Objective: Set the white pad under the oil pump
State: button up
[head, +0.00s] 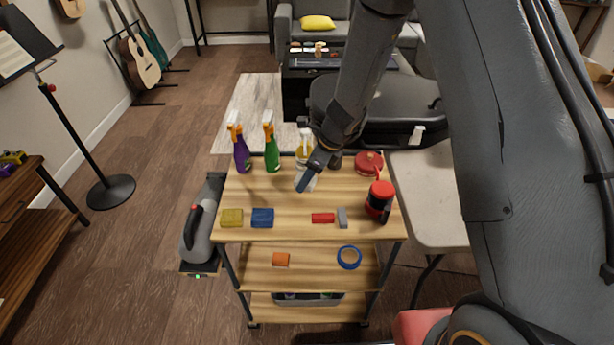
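A red round can with a thin spout, which looks like the oil pump (366,160), stands at the back right of the cart's top. My gripper (308,182) is over the middle of the top, left of the can and apart from it. A pale whitish shape (309,184) shows at the gripper's tip. I cannot tell whether it is the white pad or the base of the bottle behind. The fingers are too small and covered to show whether they are open or shut.
A red and black container (380,198) is at the right. Yellow (231,218), blue (262,218), red (323,218) and grey (342,218) blocks line the front.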

jog(key=v, duration=1.2)
jog(key=s+d+r+n+h, duration=0.2)
jog(key=s+d+n, duration=0.4)
jog(key=s+n, duration=0.4)
jog(key=s+d+r+n+h, duration=0.2)
jog(key=s+d+r+n, duration=0.2)
jog(key=s+n, duration=0.7)
jog(key=shift+d+n+g, duration=0.3)
jog(key=shift+d+n, duration=0.6)
jog(key=shift+d, duration=0.25)
